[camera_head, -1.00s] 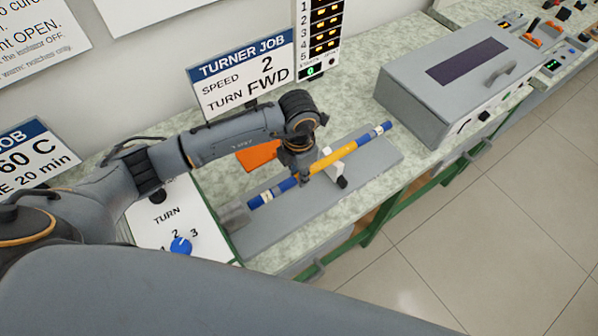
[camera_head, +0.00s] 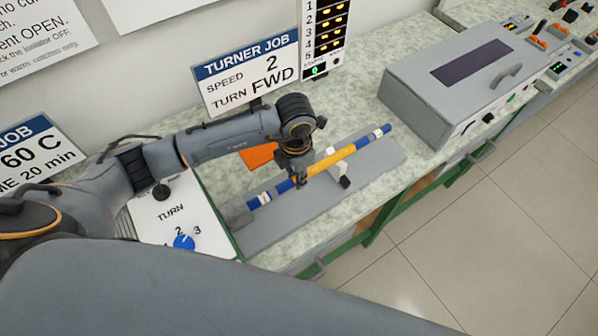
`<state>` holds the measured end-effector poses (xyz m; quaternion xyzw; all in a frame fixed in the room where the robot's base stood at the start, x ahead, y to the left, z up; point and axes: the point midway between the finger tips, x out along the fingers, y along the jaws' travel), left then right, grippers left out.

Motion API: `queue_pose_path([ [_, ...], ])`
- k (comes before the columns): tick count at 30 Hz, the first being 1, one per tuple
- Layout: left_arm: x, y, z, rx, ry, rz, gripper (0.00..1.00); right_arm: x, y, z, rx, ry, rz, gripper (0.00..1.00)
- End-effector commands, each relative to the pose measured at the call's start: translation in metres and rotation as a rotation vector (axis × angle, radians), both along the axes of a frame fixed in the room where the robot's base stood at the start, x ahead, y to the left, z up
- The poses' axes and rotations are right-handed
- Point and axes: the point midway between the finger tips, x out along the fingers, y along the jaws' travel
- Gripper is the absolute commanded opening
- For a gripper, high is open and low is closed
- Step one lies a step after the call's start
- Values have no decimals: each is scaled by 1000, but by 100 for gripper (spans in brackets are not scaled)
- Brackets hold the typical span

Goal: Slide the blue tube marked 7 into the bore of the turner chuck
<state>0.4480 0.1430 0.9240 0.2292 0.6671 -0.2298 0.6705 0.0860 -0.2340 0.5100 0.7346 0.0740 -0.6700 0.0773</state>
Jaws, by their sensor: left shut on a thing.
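A long blue tube (camera_head: 363,140) with a yellow middle and white bands lies slantwise over the grey turner bed. Its number is too small to read. My left gripper (camera_head: 299,181) is shut around the tube, left of its yellow part. The tube's right part passes over a white rest (camera_head: 334,164) with a black knob. The turner chuck (camera_head: 236,215) is the grey block at the bed's left end. The tube's left end is right at the chuck's face; I cannot tell whether it is inside the bore. My right gripper is not in view.
The turner bed (camera_head: 385,160) stands on a pale speckled bench. A panel with a blue TURN knob (camera_head: 184,242) is at lower left. An orange part (camera_head: 260,155) is behind my left gripper. A grey lidded box (camera_head: 440,95) stands at right. A TURNER JOB sign (camera_head: 247,72) stands behind.

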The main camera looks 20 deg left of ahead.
Motion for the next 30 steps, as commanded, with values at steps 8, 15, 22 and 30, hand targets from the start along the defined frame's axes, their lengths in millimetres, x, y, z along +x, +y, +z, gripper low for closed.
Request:
queue_pose_path([
  [8,-6,4,1,0,0,0,0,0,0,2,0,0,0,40],
  [15,-11,8,1,1,1,0,0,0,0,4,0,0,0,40],
  [22,-15,12,0,1,1,0,0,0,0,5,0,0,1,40],
  [30,-20,16,0,1,-1,0,0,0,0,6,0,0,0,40],
])
